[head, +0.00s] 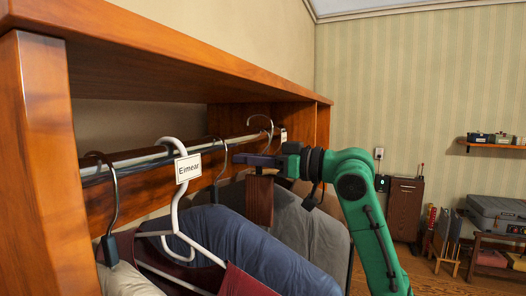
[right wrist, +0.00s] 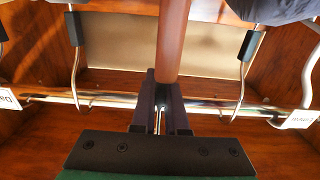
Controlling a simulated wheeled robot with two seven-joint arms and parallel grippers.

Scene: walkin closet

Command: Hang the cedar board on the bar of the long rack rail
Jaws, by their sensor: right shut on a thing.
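The cedar board (head: 259,201) is a narrow reddish-brown plank hanging upright below my right gripper (head: 258,160). In the right wrist view the board (right wrist: 172,40) runs up from between the dark fingers of the right gripper (right wrist: 160,112), which is shut on it. A metal hook (head: 270,123) rises above the fingers and appears to belong to the board. Its open tip is near the bar of the rack rail (head: 218,147); I cannot tell whether it is over the bar. The bar (right wrist: 110,100) passes across behind the fingers in the wrist view. My left gripper is out of view.
Hangers with clothes crowd the rail, including a white hanger (head: 178,205) tagged "Eimear" and dark-tipped metal hooks (right wrist: 74,45) on both sides of my fingers. A wooden shelf top (head: 170,50) covers the rail. A suitcase (head: 497,214) stands far right.

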